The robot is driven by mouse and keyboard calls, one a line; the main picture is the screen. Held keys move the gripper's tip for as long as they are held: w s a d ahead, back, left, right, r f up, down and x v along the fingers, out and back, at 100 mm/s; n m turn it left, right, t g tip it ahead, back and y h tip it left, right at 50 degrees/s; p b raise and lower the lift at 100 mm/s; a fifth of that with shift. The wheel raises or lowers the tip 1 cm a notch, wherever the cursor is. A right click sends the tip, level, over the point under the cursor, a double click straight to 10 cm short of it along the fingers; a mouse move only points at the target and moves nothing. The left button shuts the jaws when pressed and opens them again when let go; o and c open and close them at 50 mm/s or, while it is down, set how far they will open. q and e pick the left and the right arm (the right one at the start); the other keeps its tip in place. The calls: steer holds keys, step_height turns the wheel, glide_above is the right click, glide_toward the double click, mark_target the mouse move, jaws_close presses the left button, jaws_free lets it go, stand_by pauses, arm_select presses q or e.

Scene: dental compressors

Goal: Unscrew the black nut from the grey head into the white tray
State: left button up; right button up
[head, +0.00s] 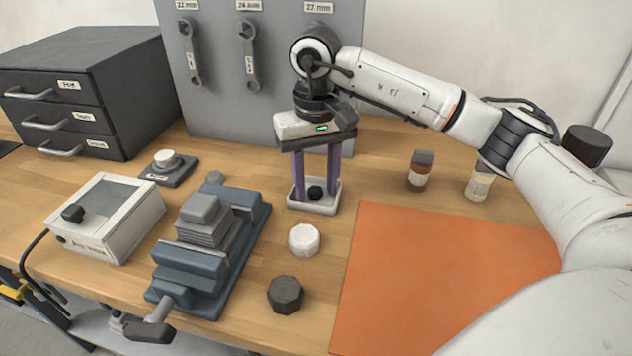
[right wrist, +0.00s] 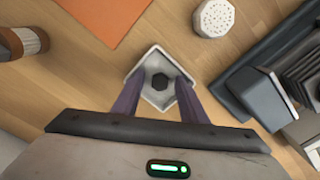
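The black nut (head: 315,193) lies in the small white tray (head: 298,203). In the right wrist view the nut (right wrist: 159,82) sits near the middle of the tray (right wrist: 150,58). My right gripper (head: 316,178) points down over the tray. Its two purple fingers are apart, one on each side of the nut, with nothing held between them. Whether the fingertips touch the tray cannot be told. The grey head (head: 203,214), a stepped block, sits in the blue-grey vise (head: 190,258) and carries no black nut on its visible top. My left gripper is not in view.
A white knob-like piece (head: 304,239) and a dark one (head: 285,294) stand between vise and orange mat (head: 440,270). Two small bottles (head: 420,170) are to the right. A white box (head: 105,215) and drawers (head: 85,95) are left. A tool panel (head: 215,100) stands behind.

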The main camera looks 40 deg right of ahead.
mark_target(316, 191)
step_height(316, 191, up, 12)
steer(key=p, duration=0.1)
stand_by(0.4)
